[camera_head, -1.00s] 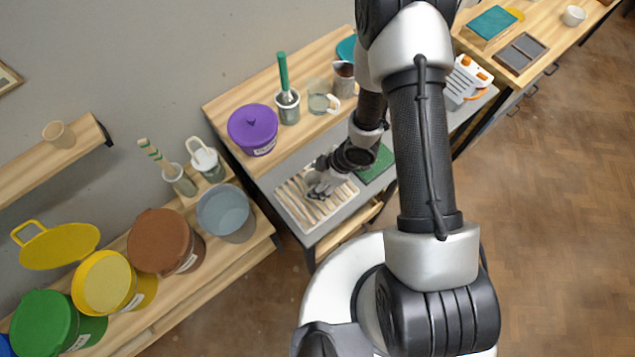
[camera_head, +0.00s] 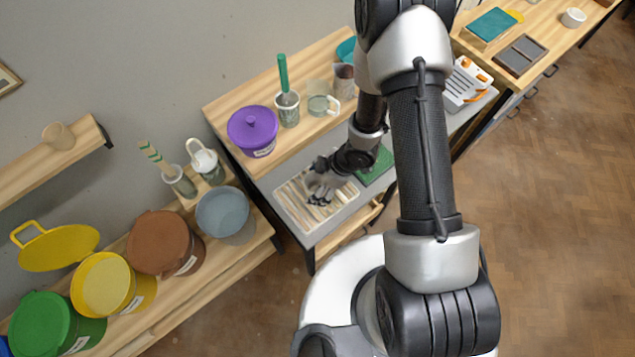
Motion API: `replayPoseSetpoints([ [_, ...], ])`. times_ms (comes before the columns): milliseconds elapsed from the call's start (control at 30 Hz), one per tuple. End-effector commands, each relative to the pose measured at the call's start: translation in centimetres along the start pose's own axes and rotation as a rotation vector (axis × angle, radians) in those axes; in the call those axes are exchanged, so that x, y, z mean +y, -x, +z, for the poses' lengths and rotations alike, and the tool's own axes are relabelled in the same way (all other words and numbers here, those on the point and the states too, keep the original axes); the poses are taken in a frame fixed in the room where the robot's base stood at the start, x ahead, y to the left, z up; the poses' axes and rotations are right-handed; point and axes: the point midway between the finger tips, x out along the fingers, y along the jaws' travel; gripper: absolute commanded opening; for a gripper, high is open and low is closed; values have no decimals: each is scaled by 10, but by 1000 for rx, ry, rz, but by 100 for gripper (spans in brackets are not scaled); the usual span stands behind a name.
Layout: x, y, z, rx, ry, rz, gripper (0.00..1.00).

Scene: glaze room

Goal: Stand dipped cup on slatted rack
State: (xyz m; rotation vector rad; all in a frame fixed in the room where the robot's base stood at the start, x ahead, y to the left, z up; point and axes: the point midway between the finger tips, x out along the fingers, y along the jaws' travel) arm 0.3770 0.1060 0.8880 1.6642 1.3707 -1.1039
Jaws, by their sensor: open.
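The slatted rack (camera_head: 291,205) is a pale tray with light slats on the grey worktop, left of my arm. My gripper (camera_head: 320,199) is open over the middle of the rack, its fingers pointing down. A small pale patch (camera_head: 342,193) shows beside the fingers, but it is too small to tell whether it is part of a cup. My gripper and wrist hide part of the rack, so I cannot make out the dipped cup there.
A purple lidded tub (camera_head: 252,130), a tool pot (camera_head: 287,108) and a glass mug (camera_head: 320,103) stand behind the rack. A green mat (camera_head: 374,168) lies to its right. A grey-blue bucket (camera_head: 222,211) and several coloured buckets stand left. A beige cup (camera_head: 58,136) sits on the wall shelf.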

Motion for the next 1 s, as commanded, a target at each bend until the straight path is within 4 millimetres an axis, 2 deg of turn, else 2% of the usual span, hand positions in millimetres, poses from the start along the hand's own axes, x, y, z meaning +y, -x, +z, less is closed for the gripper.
replayPoseSetpoints([
  [167,1,12,-2,0,-1,2,76],
  [600,1,103,-3,0,-2,3,76],
  [733,0,118,-2,0,-1,1,76],
  [900,0,124,-1,-1,0,0,76],
  [1000,8,130,-1,-15,-8,25,76],
])
